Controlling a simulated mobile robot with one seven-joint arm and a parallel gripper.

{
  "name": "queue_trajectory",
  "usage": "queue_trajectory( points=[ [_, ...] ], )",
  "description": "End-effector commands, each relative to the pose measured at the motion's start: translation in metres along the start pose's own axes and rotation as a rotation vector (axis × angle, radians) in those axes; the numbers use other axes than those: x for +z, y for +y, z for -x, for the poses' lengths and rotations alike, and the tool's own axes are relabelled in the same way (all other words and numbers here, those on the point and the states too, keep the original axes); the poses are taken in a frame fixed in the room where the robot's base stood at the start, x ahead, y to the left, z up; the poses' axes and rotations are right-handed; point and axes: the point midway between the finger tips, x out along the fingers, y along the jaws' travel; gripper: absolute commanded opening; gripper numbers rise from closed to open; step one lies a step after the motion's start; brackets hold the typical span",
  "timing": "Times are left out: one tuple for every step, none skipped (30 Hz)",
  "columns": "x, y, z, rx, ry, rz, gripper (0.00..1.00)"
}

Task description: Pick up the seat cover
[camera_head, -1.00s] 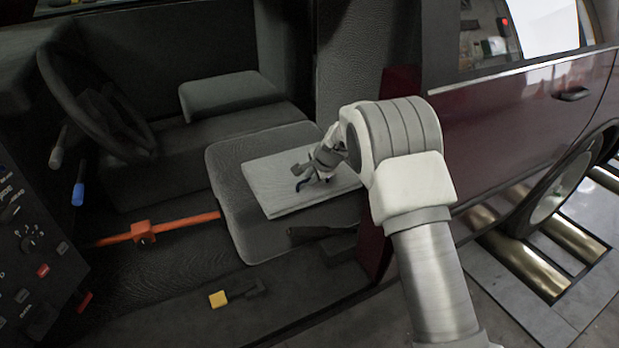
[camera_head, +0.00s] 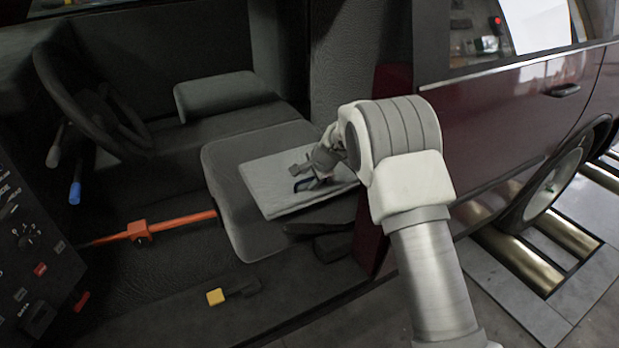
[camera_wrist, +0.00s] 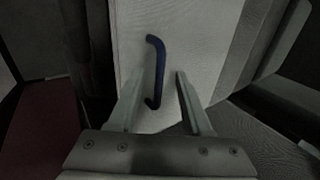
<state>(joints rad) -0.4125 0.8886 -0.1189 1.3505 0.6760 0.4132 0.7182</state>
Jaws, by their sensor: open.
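The seat cover (camera_head: 262,186) is a light grey, flat folded piece lying on the dark car seat (camera_head: 225,160). A blue curved handle (camera_wrist: 157,72) stands out on it in the wrist view, where the pale cover (camera_wrist: 200,35) fills the middle. My gripper (camera_head: 303,184) is low over the cover's right part. In the wrist view my open gripper (camera_wrist: 160,82) has one finger on each side of the handle, with visible gaps. The cover's right end is partly hidden by my arm. Contact between fingers and cover cannot be told.
A steering wheel (camera_head: 92,100) is at the left, and an orange bar (camera_head: 150,229) runs beside the seat. A control panel (camera_head: 30,250) stands at the front left. The maroon car door (camera_head: 510,115) is at the right, above metal floor rollers (camera_head: 515,262).

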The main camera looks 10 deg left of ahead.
Motion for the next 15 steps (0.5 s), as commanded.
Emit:
queue_trajectory(
  points=[
    [0.000,0.000,0.000,0.000,0.000,0.000,0.49],
    [0.000,0.000,0.000,0.000,0.000,0.000,0.49],
    [0.000,0.000,0.000,0.000,0.000,0.000,0.49],
    [0.000,0.000,0.000,0.000,0.000,0.000,0.49],
    [0.000,0.000,0.000,0.000,0.000,0.000,0.49],
    [0.000,0.000,0.001,0.000,0.000,0.000,0.49],
    [0.000,0.000,0.002,0.000,0.000,0.000,0.49],
    [0.000,-0.001,0.004,0.000,0.000,0.000,0.49],
    [0.000,-0.001,0.007,0.000,0.000,0.000,0.49],
    [0.000,-0.001,0.010,0.000,0.000,-0.001,0.49],
    [-0.001,-0.001,0.014,-0.001,0.001,-0.001,0.49],
    [-0.001,-0.002,0.021,-0.002,0.001,-0.001,0.49],
    [-0.001,-0.002,0.026,-0.001,0.001,-0.001,0.49],
    [0.000,-0.003,0.032,-0.002,0.001,-0.001,0.49],
    [0.000,-0.003,0.041,-0.002,0.000,-0.001,0.49]
  ],
)
